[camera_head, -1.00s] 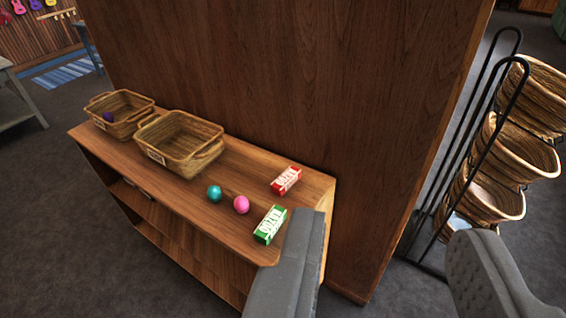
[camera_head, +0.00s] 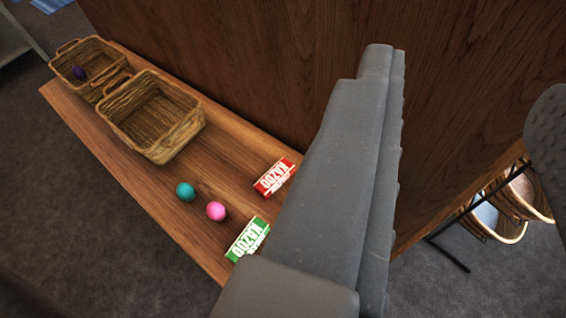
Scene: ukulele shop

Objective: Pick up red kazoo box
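The red kazoo box (camera_head: 275,178) lies on the wooden shelf top, near its back edge by the brown wood panel. A green kazoo box (camera_head: 247,239) lies closer to the front edge, partly beside my left finger. My gripper (camera_head: 462,85) is open and empty, with its two grey fingers wide apart. The left finger rises just right of the red box in the picture and covers the right end of the shelf. The right finger shows only in part at the right edge. The red box is outside the gap between the fingers, to its left.
A teal egg (camera_head: 185,192) and a pink egg (camera_head: 216,211) lie left of the boxes. An empty wicker basket (camera_head: 150,115) and another basket (camera_head: 66,58) with a purple egg (camera_head: 80,73) stand farther left. The wood panel (camera_head: 240,60) rises behind. A basket rack (camera_head: 500,215) stands at right.

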